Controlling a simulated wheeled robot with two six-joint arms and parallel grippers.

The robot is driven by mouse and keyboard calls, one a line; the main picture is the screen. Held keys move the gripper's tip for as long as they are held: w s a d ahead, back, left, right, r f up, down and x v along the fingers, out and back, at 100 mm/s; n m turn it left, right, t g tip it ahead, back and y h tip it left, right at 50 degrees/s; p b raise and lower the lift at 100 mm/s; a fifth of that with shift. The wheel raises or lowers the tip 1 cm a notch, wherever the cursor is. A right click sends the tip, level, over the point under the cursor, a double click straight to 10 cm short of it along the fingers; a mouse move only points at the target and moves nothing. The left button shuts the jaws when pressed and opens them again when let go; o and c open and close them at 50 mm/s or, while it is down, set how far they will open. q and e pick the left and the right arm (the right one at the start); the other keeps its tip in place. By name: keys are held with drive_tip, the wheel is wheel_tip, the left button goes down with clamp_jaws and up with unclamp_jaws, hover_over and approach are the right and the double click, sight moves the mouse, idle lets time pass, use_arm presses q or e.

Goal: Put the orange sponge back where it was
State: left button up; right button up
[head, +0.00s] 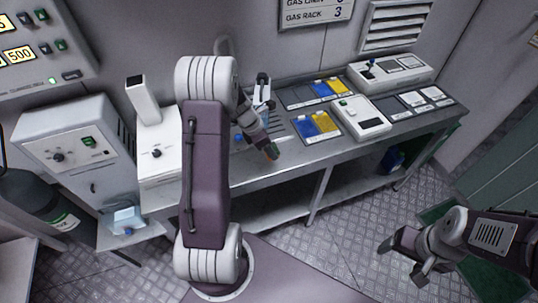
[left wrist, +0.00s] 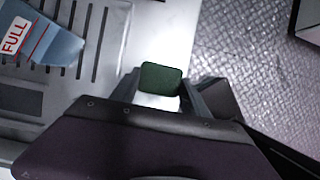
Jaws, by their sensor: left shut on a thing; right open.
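My left gripper (head: 268,146) is shut on a small block (head: 272,152) over the front edge of the metal bench. In the left wrist view the block (left wrist: 160,78) shows a dark green face between the fingertips of my left gripper (left wrist: 158,88). In the head view it is tiny, with a reddish-orange side and some green. No other orange sponge shows. My right gripper (head: 412,266) is open and empty, low at the right above the floor, away from the bench.
The metal bench (head: 260,180) holds blue and yellow panels (head: 318,126), a white instrument (head: 360,118) and, at its left end, a tall white device (head: 158,150). My left arm hides part of the bench.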

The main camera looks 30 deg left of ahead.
use_arm(q)
drive_tip(key=shift+f, duration=0.25)
wheel_tip(320, 180, down, 3)
drive_tip(key=shift+f+b, duration=0.1)
drive_tip(key=shift+b, duration=0.5)
drive_tip(key=shift+w+a+f, duration=0.1)
drive_tip(key=shift+f, duration=0.2)
drive_tip(key=shift+f, duration=0.1)
drive_tip(key=o, duration=1.3)
